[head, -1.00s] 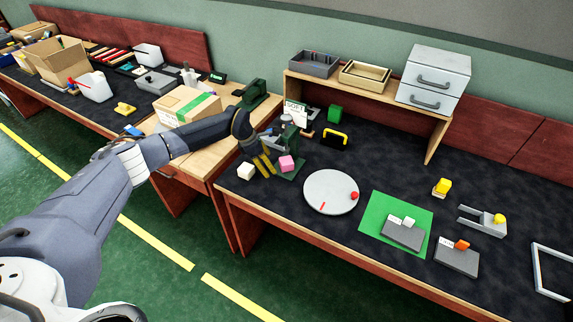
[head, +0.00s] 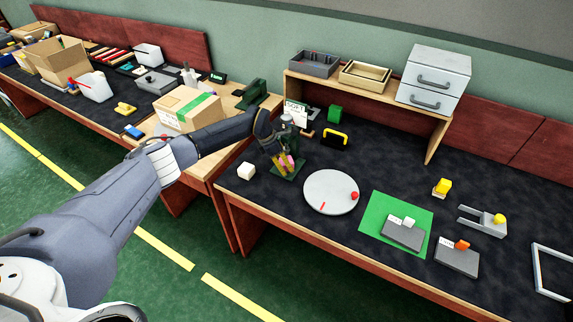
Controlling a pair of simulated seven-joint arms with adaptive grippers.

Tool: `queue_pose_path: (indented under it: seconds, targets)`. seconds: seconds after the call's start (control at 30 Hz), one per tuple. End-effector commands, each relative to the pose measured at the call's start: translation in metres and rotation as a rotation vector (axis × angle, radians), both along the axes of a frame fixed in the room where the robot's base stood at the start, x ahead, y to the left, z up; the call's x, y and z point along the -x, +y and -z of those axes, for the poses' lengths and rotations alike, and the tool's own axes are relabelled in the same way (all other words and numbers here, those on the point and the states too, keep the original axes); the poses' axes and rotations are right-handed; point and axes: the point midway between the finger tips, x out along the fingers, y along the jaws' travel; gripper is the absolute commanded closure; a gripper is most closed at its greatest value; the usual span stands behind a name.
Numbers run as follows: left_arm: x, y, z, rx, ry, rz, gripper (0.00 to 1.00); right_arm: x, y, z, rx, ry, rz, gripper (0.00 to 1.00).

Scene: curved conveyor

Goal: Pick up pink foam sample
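The pink foam sample (head: 288,160) sits on a dark green stand (head: 291,175) near the left end of the dark bench. It is partly hidden by my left gripper (head: 285,166). The gripper's yellow fingertips point down at the sample, and pink shows between and beside them. I cannot tell whether the fingers touch the sample or have closed on it. My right gripper is not in view.
A white cube (head: 246,171) lies just left of the stand. A round white plate (head: 325,195) is to the right. Behind are a sign card (head: 296,112), a green cube (head: 335,114) and a yellow-handled black block (head: 334,139). A cardboard box (head: 187,109) stands left, beside my arm.

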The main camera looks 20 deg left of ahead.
Motion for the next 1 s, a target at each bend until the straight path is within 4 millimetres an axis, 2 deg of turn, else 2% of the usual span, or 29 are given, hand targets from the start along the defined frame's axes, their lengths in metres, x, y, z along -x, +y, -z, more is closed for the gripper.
queue_pose_path:
  seconds: [0.13,0.47,1.0]
  targets:
    - [0.0001,0.0002,0.0001,0.000,0.000,0.000,0.29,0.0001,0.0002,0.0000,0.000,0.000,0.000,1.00]
    - [0.0002,0.0003,-0.0001,0.000,0.000,0.000,0.67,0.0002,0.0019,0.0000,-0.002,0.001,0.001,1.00]
    - [0.0005,0.0023,-0.0011,0.000,0.000,-0.002,0.68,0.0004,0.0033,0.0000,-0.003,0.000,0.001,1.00]
